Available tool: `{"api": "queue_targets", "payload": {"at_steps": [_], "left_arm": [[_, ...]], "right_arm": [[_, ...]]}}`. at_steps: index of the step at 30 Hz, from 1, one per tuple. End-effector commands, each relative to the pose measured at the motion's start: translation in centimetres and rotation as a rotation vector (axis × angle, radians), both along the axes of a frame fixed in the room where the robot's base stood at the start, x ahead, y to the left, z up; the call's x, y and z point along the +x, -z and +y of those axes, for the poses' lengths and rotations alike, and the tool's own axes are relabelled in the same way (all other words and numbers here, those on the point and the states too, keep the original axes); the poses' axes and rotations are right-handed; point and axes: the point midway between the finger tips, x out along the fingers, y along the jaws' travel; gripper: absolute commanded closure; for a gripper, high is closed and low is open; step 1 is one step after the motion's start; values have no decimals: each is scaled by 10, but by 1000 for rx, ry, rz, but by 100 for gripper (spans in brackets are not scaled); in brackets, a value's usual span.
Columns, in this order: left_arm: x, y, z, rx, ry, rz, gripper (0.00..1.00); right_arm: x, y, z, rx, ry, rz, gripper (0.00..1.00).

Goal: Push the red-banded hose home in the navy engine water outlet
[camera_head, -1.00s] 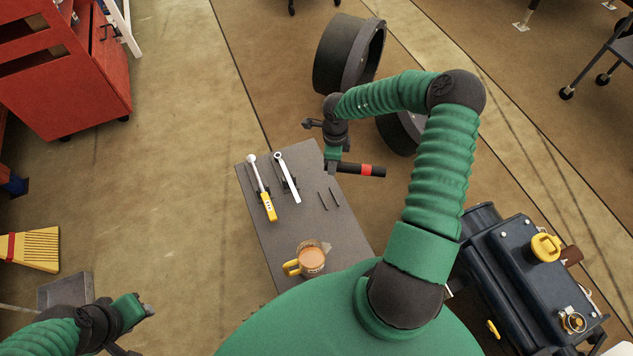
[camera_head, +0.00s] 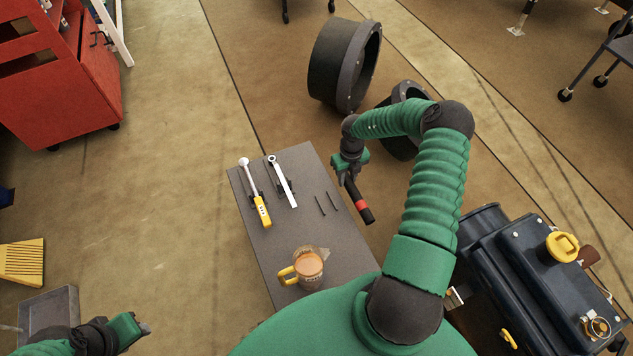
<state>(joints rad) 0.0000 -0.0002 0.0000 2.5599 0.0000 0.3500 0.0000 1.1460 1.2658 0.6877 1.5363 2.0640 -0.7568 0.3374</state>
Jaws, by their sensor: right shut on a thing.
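The black hose with a red band (camera_head: 361,207) is held by my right gripper (camera_head: 348,180), which is shut on its upper end. The hose tilts, its free end pointing down and right, beyond the right edge of the grey table. The navy engine (camera_head: 522,265) stands at the lower right, apart from the hose. A dark round opening shows at its near-left top corner (camera_head: 483,225); I cannot tell if that is the water outlet. My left gripper (camera_head: 143,328) is at the lower left, away from everything; its fingers are too small to judge.
A red cabinet (camera_head: 60,85) stands at the left.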

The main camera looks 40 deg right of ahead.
Motion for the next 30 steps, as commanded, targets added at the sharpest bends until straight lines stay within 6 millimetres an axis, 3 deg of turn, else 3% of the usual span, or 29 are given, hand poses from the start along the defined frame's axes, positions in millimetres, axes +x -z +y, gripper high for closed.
{"api": "queue_targets", "payload": {"at_steps": [1, 6, 15, 19, 29, 30], "left_arm": [[0, 11, 0, 0, 0, 0, 64], [0, 22, 0, 0, 0, 0, 64], [0, 36, 0, 0, 0, 0, 64], [0, 37, 0, 0, 0, 0, 64], [0, 36, 0, 0, 0, 0, 64], [0, 36, 0, 0, 0, 0, 64]], "right_arm": [[14, 7, 11, -1, -6, -1, 100], [47, 9, 39, -2, -3, -2, 100], [79, 15, 68, 0, -3, 0, 100], [75, 40, 65, 1, 1, 3, 100], [75, 43, 64, -1, -1, 1, 100], [75, 43, 64, -1, -1, 0, 65]]}}
